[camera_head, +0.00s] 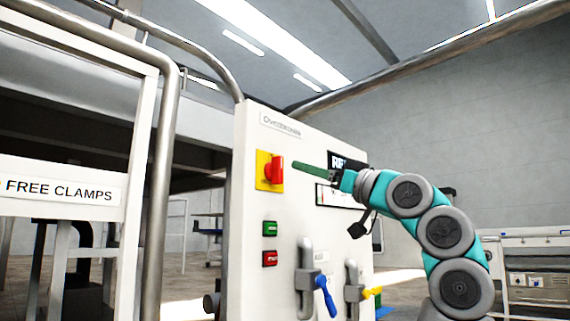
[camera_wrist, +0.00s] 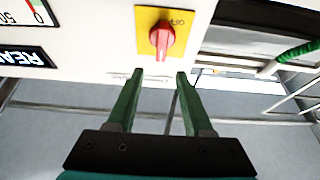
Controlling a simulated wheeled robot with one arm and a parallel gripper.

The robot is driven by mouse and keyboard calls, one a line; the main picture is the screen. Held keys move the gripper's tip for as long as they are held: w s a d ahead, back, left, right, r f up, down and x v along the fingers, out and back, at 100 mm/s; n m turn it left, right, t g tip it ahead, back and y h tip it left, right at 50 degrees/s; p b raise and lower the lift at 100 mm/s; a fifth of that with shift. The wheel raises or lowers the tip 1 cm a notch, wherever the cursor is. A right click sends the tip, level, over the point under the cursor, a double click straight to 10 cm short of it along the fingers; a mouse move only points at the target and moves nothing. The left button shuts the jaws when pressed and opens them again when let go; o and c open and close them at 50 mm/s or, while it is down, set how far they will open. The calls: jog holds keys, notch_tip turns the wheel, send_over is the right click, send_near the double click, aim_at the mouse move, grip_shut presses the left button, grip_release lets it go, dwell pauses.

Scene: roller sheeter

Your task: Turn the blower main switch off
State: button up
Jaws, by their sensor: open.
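The main switch is a red rotary knob (camera_head: 275,170) on a yellow square plate (camera_head: 261,170), high on the white control cabinet (camera_head: 255,210). In the wrist view the knob (camera_wrist: 162,40) stands just beyond my fingertips, its grip bar roughly upright in the picture. Small lettering that looks like "OFF" shows on the plate. My gripper (camera_head: 296,164) has green fingers and points at the knob from the right. In the wrist view the gripper (camera_wrist: 160,74) is open and empty, with its fingers on either side of the knob's line. I see no contact with the knob.
Below the switch are a green button (camera_head: 270,228) and a red button (camera_head: 270,258). Two levers with a blue handle (camera_head: 326,297) and a yellow handle (camera_head: 372,291) stick out lower down. A display (camera_wrist: 25,55) and gauge are beside the switch. A white frame with a pipe stands left.

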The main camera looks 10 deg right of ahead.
aim_at(281, 159)
jog(key=p+x, duration=0.2)
jog(key=x, duration=0.4)
jog(key=shift+w+a+r, duration=0.1)
jog(key=shift+a+r, duration=0.05)
jog(key=shift+r, duration=0.15)
jog(key=shift+w+a+r, duration=0.1)
jog(key=shift+w+a, duration=0.25)
jog(key=shift+w, duration=0.15)
jog(key=shift+c, duration=0.3)
grip_shut()
